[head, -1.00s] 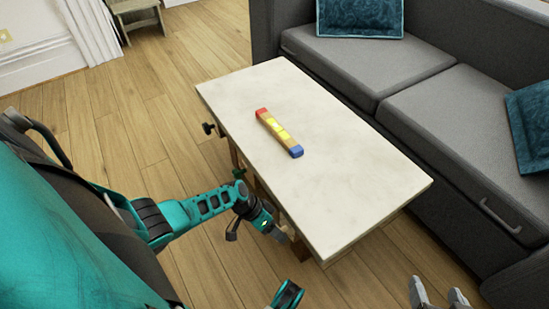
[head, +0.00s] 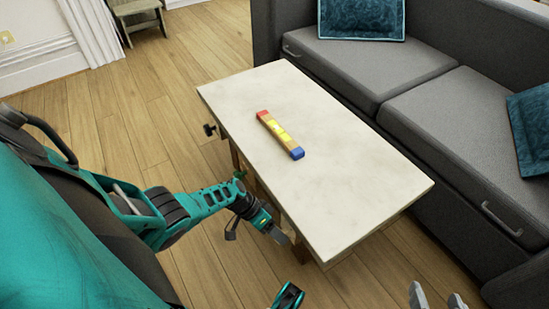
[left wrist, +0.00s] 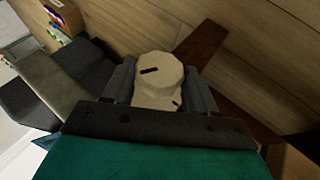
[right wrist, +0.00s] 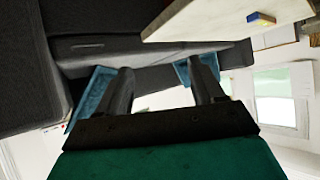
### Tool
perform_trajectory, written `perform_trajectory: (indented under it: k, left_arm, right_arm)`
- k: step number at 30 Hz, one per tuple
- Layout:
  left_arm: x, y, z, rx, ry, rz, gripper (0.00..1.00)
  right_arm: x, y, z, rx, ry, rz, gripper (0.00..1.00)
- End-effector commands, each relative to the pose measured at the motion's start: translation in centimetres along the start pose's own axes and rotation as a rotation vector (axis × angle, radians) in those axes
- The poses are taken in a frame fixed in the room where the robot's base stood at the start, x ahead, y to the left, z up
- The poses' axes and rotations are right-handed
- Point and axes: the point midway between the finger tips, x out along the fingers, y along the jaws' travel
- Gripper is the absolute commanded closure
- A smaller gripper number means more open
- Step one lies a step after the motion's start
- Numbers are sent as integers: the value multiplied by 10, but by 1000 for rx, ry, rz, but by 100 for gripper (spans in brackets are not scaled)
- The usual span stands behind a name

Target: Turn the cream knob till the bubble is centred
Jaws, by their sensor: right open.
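The cream knob (left wrist: 160,82) shows in the left wrist view, with a dark line on its face. It sits between both fingers of my left gripper (left wrist: 160,95), which look closed against its sides. In the head view my left gripper (head: 281,238) is at the table's near left edge, below the top; the knob is hidden there. A spirit level (head: 268,121) with a red end, a blue end and a yellow vial lies on the pale tabletop (head: 350,170). Its bubble is too small to place. My right gripper (head: 438,298) is open and empty, away from the table.
A dark knob (head: 209,129) sticks out from the table's left side, further back. A grey sofa (head: 440,110) with teal cushions (head: 361,18) stands beyond the table. The wooden floor (head: 110,125) left of the table is clear. A small stool (head: 138,15) is far back.

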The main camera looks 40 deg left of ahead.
Motion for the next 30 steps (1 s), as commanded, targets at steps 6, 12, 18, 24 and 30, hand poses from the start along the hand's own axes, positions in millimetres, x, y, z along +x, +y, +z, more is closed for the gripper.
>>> perform_trajectory:
  k: [6,12,18,24,30]
  left_arm:
    - [0,0,1,-1,-2,1,22]
    - [0,0,0,-1,-1,2,20]
    - [-13,1,0,-1,-1,1,20]
    - [-54,3,-1,1,-2,0,20]
    - [-97,2,0,0,-3,0,20]
  right_arm:
    - [0,0,0,1,1,1,32]
    - [1,1,-2,0,5,1,32]
    - [-3,1,-12,-2,13,4,32]
    - [-13,4,-28,-3,29,16,32]
    - [-21,9,-22,0,8,33,32]
